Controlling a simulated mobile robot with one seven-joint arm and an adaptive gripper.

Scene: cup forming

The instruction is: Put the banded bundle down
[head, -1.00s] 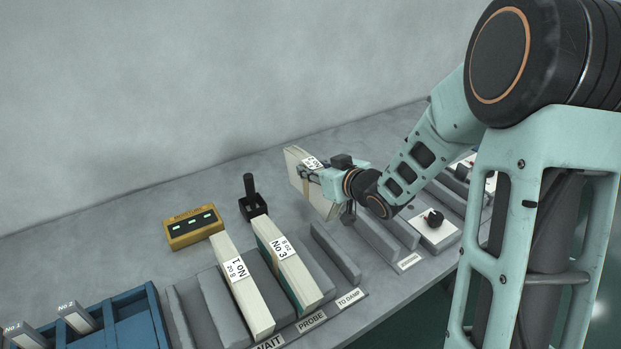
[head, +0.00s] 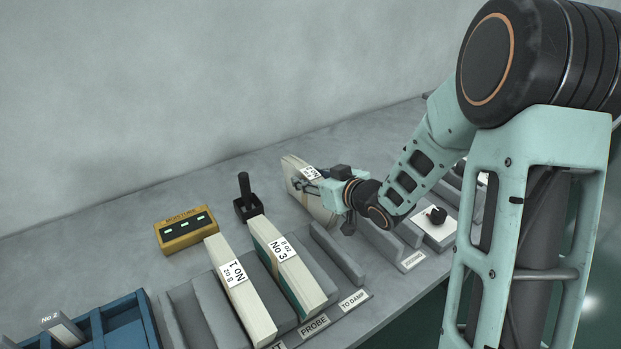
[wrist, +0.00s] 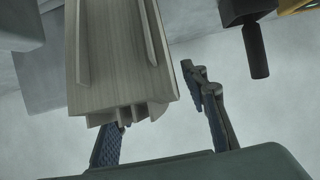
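The banded bundle (head: 318,205) is pale with a white label on its top edge, and it leans a little in the head view. It is at the back of the bench, at my gripper (head: 308,187). In the wrist view the bundle (wrist: 118,60) fills the upper left, its end showing several uneven sheet edges. It hides part of my gripper's left finger. The right finger of my gripper (wrist: 160,90) stands apart from it, with a gap showing between. The fingers look open around or beside the bundle. Whether its base touches the bench is hidden.
Bundles No 1 (head: 240,295) and No 3 (head: 287,268) stand in grey slots. The TO DAMP slot (head: 338,253) is empty. A yellow meter (head: 186,231), a black-handled stand (head: 246,200) and a blue crate (head: 125,325) are to the left.

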